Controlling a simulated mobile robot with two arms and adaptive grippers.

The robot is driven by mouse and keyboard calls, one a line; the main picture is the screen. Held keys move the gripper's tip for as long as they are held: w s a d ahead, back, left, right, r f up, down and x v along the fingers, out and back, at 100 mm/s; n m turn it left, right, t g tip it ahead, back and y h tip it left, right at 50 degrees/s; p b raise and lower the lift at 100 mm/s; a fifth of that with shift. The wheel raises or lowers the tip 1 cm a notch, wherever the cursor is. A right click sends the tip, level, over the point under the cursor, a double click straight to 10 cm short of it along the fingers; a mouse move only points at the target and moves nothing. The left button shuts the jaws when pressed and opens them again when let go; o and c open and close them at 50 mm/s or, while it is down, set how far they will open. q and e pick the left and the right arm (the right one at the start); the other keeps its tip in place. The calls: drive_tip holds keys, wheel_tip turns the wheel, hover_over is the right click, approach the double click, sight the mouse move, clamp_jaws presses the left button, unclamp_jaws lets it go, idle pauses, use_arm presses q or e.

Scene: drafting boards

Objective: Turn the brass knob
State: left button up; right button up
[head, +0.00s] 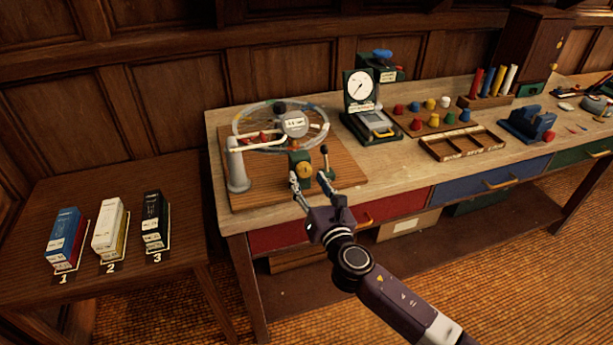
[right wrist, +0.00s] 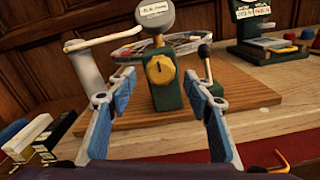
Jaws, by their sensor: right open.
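The brass knob (head: 305,169) is a yellow, lobed knob on the front of a small dark green block (head: 298,158) on a wooden board. In the right wrist view the knob (right wrist: 161,70) faces me, with a dark mark on it. My right gripper (head: 311,188) is open in front of the block. In the right wrist view its two blue-padded fingers (right wrist: 160,108) stand wide apart, left and right of the knob and nearer to me. Nothing is between them, and they look apart from the knob. My left gripper is in neither view.
A black-knobbed lever (right wrist: 205,70) stands just right of the block. A wheel (head: 265,127) with a round label and a white arm (head: 238,165) sit behind and left. A green dial instrument (head: 362,105) stands right. Numbered boxes (head: 108,228) lie on the left table.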

drive_tip(key=shift+x, duration=1.05)
drive_tip(key=shift+c, duration=0.7)
drive_tip(key=c, duration=1)
